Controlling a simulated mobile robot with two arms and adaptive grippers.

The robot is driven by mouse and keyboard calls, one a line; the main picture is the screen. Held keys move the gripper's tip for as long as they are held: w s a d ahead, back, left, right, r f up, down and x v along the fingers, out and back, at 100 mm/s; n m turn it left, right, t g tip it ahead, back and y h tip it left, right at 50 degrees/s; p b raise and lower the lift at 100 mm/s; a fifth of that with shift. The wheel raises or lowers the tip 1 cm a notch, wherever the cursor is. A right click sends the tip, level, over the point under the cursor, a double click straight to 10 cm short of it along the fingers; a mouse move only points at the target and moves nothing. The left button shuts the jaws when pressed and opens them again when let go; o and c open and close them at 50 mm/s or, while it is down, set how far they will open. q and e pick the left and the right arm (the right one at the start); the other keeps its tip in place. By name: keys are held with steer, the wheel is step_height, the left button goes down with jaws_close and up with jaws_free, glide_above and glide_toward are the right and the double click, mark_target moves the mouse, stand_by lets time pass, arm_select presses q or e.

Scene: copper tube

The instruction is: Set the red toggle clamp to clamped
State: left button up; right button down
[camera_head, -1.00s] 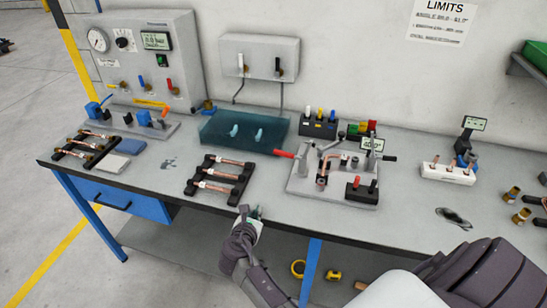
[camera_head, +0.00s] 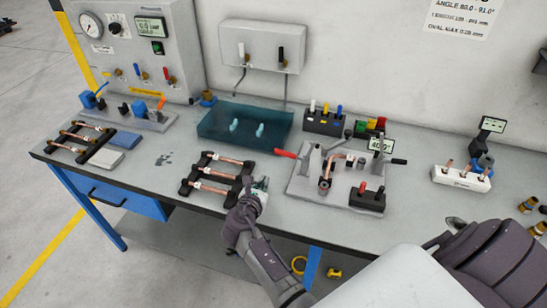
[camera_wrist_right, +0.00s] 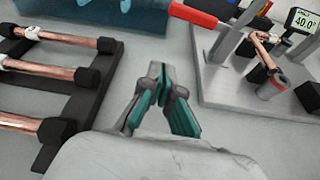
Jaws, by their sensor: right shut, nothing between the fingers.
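The red toggle clamp handle (camera_head: 285,154) sticks out to the left from the grey bending fixture (camera_head: 305,188) on the bench. It also shows at the top of the right wrist view (camera_wrist_right: 194,15), lying roughly level. A bent copper tube (camera_head: 327,172) sits in the fixture. My right gripper (camera_head: 262,183) is shut and empty, between the tube rack and the fixture, below and left of the red handle and apart from it. In the right wrist view its teal-lined fingers (camera_wrist_right: 164,90) meet at their tips. My left gripper is out of view.
A black rack (camera_head: 213,188) with several copper tubes lies just left of my right gripper. A teal tray (camera_head: 240,125) stands behind. A small red and black switch box (camera_head: 367,198) sits at the fixture's front right. A display (camera_head: 381,144) reads about 40.0°.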

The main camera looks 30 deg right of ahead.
mark_target(272, 172)
steer(key=shift+w+d+f+b, duration=0.1)
steer(key=shift+f+b, duration=0.05)
steer(key=shift+b, duration=0.15)
steer(key=b+x, duration=0.7)
steer(key=x, duration=0.3)
steer(key=shift+d+f, duration=0.1)
steer(key=shift+f, duration=0.1)
step_height(272, 172, up, 4)
steer(key=p, duration=0.3)
steer(key=shift+s+r, duration=0.3)
steer(key=shift+r, duration=0.05)
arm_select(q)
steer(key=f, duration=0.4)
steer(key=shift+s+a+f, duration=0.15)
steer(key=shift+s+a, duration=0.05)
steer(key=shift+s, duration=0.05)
arm_select(e)
steer(key=shift+w+f, duration=0.1)
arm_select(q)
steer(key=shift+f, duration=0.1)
